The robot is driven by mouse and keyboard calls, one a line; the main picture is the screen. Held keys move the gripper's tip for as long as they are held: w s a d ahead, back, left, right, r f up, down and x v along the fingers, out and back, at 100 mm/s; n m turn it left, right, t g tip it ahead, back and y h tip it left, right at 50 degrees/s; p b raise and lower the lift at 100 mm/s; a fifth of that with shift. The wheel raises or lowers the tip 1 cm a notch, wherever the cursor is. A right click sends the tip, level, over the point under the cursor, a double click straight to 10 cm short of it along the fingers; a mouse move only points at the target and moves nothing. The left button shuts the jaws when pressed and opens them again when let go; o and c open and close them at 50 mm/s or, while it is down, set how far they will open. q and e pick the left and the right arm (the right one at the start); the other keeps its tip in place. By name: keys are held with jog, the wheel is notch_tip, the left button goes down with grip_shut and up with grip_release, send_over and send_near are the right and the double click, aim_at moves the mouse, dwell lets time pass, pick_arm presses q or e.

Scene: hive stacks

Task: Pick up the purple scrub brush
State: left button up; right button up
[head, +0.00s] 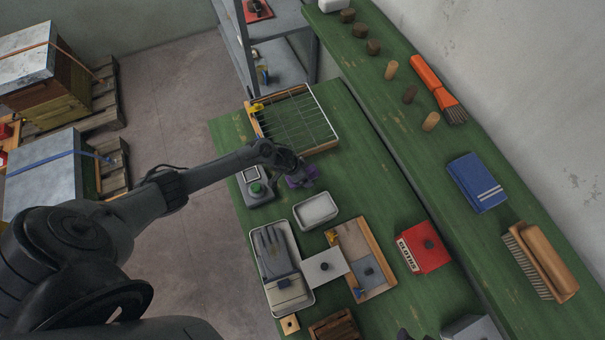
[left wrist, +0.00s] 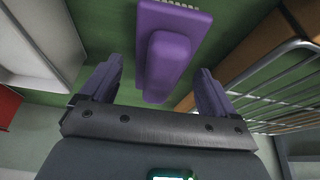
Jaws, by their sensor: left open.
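The purple scrub brush (left wrist: 168,50) lies on the green table, with pale bristles showing at its far edge in the left wrist view. Its raised handle points back between the fingers of my left gripper (left wrist: 158,70). The gripper is open, with one finger on each side of the handle and visible gaps to both. In the head view, my left gripper (head: 300,178) is over the brush and largely hides it; purple shows around the fingertips.
A wire-grid wooden frame (head: 297,121) lies just beyond the brush. Green table is bare to the right.

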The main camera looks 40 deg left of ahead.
aim_at(307, 171)
pick_arm(q)
jog(key=shift+f, duration=0.15)
dwell(0.3)
jog(key=c, duration=1.2)
notch_tip(307, 171, up, 5)
jog(key=shift+f+p, duration=0.1)
jog(key=shift+p, duration=0.35)
jog(key=d+r, duration=0.6)
jog(key=d, duration=0.5)
jog(key=shift+d+r, duration=0.35)
jog(key=shift+d, duration=0.05)
jog(key=shift+w, duration=0.1)
